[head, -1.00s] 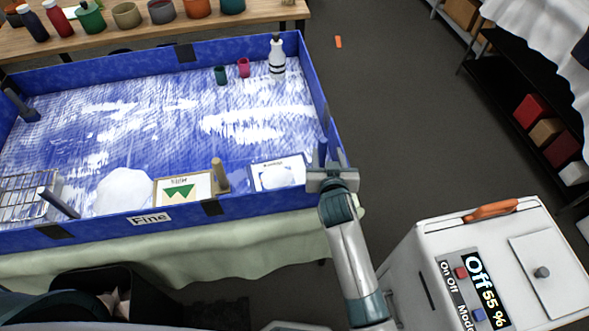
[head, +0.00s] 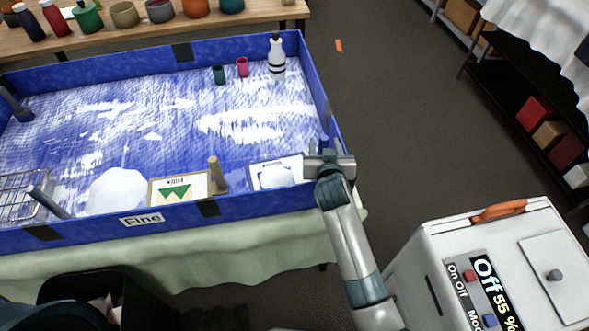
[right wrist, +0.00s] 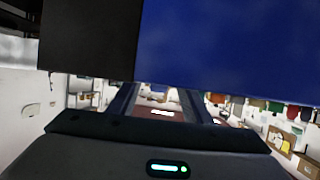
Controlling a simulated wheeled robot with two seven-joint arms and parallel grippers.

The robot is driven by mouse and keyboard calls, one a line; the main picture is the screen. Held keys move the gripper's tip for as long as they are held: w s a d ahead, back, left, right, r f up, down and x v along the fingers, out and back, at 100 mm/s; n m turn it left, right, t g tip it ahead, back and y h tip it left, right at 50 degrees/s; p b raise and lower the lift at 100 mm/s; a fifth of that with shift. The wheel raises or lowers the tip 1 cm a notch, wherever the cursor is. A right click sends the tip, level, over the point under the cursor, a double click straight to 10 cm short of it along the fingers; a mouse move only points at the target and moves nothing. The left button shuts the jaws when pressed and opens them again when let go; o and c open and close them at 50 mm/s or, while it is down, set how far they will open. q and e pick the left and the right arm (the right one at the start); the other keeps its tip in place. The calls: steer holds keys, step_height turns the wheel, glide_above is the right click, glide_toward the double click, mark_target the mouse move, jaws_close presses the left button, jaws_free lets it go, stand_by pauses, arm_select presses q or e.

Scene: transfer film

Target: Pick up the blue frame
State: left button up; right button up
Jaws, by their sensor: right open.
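The large blue frame (head: 265,197) is a shallow rectangular wall around a blue-and-white streaked bed, with black patches and a "Fine" label (head: 142,219) on its front side. My right gripper (head: 330,160) is open and empty at the frame's right side, near the front right corner. In the right wrist view a blue wall (right wrist: 230,45) with a black patch (right wrist: 88,38) fills the top, and the open fingers of my right gripper (right wrist: 158,98) show below it. I cannot tell whether they touch it. My left gripper is not in view.
Inside the frame are a white bottle (head: 277,58), two small cups, cards, a white mound (head: 117,190) and a wire rack (head: 22,193). A white machine (head: 440,240) reading "Off 55 %" stands at the right. Bare floor lies right of the frame.

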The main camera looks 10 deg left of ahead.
steer(key=shift+c, duration=0.7)
jaws_close()
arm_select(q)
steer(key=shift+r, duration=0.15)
arm_select(e)
steer(key=shift+w+r, duration=0.1)
steer(key=shift+r, duration=0.1)
